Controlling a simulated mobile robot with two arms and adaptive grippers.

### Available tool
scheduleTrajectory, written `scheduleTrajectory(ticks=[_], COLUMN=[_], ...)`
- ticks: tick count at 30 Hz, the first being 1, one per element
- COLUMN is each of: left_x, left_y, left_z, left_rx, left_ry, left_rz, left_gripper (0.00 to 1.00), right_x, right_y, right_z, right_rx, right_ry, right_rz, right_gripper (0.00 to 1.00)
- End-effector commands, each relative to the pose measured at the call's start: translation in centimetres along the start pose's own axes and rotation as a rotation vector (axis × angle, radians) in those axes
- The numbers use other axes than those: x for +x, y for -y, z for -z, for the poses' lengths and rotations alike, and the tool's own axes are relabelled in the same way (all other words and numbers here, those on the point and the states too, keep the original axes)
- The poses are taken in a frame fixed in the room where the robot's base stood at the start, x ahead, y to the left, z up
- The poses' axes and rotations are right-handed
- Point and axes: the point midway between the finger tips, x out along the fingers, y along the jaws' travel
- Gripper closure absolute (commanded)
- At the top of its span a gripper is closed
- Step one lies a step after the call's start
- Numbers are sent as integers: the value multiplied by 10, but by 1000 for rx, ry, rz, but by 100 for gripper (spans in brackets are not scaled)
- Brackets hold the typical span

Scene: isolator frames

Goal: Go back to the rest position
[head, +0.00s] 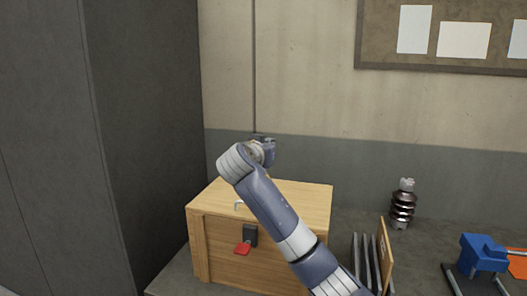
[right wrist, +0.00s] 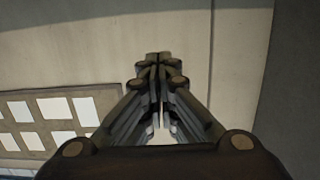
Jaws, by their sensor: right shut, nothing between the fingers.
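My right arm reaches in from the lower right of the head view and crosses in front of a wooden box (head: 230,262). My right gripper (head: 264,148) is up above the back of the box, in front of the wall, small and partly hidden by my wrist. In the right wrist view its fingers (right wrist: 158,62) are together, with nothing held between them. My left gripper is in neither view.
The box has a dark latch (head: 250,235) with a red tag (head: 243,249). A ribbed isolator (head: 403,207) stands upright on the grey worktop (head: 350,218). A rack with a wooden panel (head: 384,255) and a blue device (head: 484,252) are at right. A tall dark cabinet (head: 150,120) stands at left.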

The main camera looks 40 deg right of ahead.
Motion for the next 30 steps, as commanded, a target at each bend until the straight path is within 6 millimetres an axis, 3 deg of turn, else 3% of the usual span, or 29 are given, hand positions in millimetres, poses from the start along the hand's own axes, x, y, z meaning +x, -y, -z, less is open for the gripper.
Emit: scheduleTrajectory(ticks=[3, 9, 20, 23, 26, 30], left_x=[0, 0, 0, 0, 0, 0], left_y=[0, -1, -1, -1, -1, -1], left_z=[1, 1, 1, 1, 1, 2], left_rx=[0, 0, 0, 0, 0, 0], left_ry=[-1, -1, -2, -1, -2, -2], left_rz=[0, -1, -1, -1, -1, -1], left_gripper=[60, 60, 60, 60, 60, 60], right_x=[-26, -55, -65, -67, -74, -98], right_y=[1, 0, 2, 8, 18, 22], right_z=[0, 0, -8, -39, -96, -195], right_rx=[2, 0, -11, -58, -143, -285], right_ry=[-1, 1, 10, 49, 121, 252], right_rz=[4, 1, 5, 37, 100, 214], right_gripper=[100, 100, 100, 100, 100, 100])
